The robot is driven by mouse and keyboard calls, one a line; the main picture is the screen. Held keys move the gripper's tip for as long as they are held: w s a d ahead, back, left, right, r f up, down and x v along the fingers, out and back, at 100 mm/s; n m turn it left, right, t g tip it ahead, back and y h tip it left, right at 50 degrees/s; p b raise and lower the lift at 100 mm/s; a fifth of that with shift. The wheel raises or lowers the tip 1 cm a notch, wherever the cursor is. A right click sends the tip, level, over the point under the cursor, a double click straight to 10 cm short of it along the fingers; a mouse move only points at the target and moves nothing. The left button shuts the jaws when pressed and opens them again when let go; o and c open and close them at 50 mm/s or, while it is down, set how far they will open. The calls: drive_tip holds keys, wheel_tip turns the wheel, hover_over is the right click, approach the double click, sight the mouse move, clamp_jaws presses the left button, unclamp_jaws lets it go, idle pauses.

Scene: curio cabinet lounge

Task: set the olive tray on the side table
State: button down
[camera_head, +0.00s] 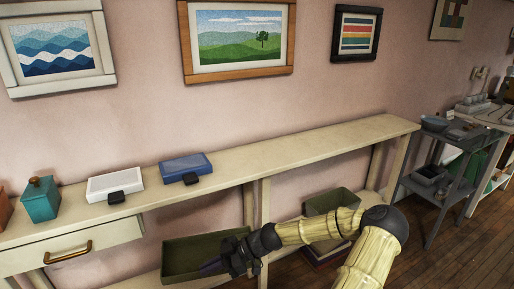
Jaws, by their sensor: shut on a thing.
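An olive tray (180,258), open at the top, is low in front of the long cream table, level with its lower shelf. My gripper (222,264) is at the tray's right part, shut on it; the fingertips are dark and hard to make out against it. I cannot tell whether the tray's underside touches the shelf. A dark purple patch shows by the fingertips. A grey side table (438,187) with an upper and a lower shelf stands at the right, past the cream table's end.
The cream table (300,150) bears a teal canister (40,199), a white case (115,185) and a blue case (186,168); its right half is bare. Another olive bin (333,201) sits below it. The grey table holds a bowl (434,123) and a bin (430,175).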

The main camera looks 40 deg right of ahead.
wheel_tip(320, 180, up, 23)
drive_tip(key=s+a+n+g+y+p, duration=0.1)
drive_tip(key=s+a+n+g+p, duration=0.15)
drive_tip(key=p, duration=1.55)
drive_tip(key=w+d+r+m+t+h+p, duration=0.1)
drive_tip(key=w+d+r+m+t+p, duration=0.1)
drive_tip(key=w+r+p, duration=0.3)
wheel_tip(320, 180, up, 4)
drive_tip(key=m+t+p, duration=0.1)
drive_tip(key=p, duration=0.4)
drive_tip(key=shift+d+r+m+t+h, duration=0.15)
drive_tip(key=shift+d+m+t+h, duration=0.05)
drive_tip(key=shift+m+t+h, duration=0.15)
drive_tip(key=shift+w, duration=0.1)
